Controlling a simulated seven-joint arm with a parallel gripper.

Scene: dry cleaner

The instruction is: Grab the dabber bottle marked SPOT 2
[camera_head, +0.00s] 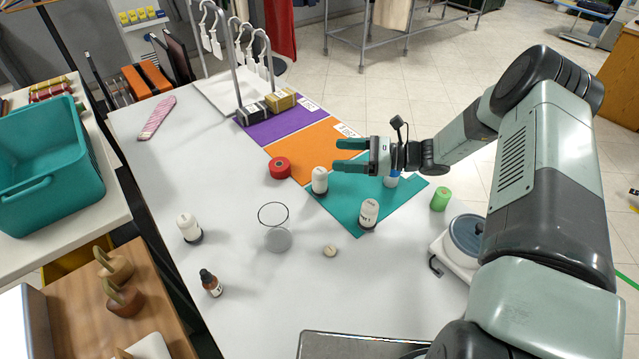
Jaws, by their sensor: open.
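Several white dabber bottles with dark bases stand upright on the white table. One bottle (320,181) is on the teal mat's left edge, just below my gripper's fingertips in the picture. Another labelled bottle (369,213) stands near the mat's front corner. A further bottle (189,228) is at the table's left side. A white item with a blue mark (391,180) is partly hidden behind my gripper. The labels are too small to read, so I cannot tell which is SPOT 2. My gripper (340,155) is open and empty, pointing left above the teal mat (350,227).
A green cylinder (440,199) and a scale-like device (463,241) are at right. A metal rack (240,75) stands at the back.

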